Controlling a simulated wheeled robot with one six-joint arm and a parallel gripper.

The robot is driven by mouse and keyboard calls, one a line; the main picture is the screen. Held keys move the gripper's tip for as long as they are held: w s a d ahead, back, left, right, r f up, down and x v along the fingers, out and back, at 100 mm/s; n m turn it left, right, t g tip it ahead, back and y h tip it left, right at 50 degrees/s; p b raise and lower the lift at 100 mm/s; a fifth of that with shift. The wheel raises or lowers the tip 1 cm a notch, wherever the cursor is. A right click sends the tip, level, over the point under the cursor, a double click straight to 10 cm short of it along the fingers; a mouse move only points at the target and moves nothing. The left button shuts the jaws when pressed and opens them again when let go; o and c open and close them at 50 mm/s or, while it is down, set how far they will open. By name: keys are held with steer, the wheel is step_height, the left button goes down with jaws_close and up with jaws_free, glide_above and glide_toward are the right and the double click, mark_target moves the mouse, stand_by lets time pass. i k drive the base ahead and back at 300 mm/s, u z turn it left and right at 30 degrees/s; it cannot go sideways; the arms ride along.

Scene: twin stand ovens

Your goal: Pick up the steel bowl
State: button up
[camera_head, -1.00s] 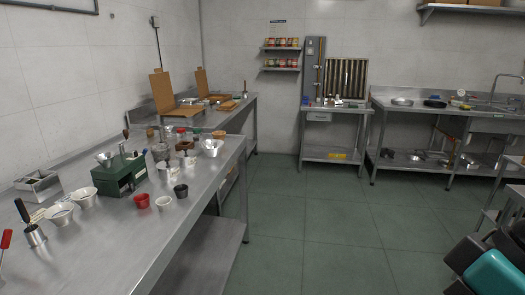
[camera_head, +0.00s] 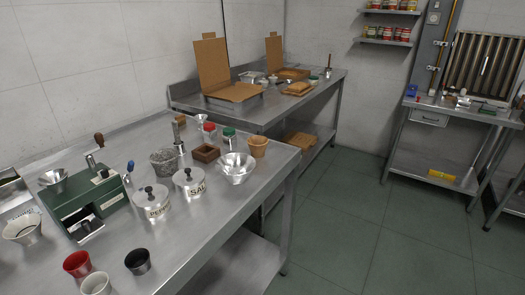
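A shiny steel bowl (camera_head: 236,168) stands upright on the near steel table (camera_head: 262,150), close to its far right corner. A lidded steel pot marked SAL (camera_head: 188,182) stands just left of it, and a tan cup (camera_head: 259,146) stands just behind it on the right. The bowl looks empty, and no gripper is near it. My gripper is not in view.
Pot marked PEPPER (camera_head: 152,203), mesh cup (camera_head: 164,161), wooden box (camera_head: 206,153) and green machine (camera_head: 86,204) crowd the table. Red cup (camera_head: 77,264) and black cup (camera_head: 138,261) stand in front. Green floor (camera_head: 345,225) is clear at right.

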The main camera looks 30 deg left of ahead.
mark_target(235, 167)
steer(key=i, duration=2.3)
steer(key=u, duration=3.5)
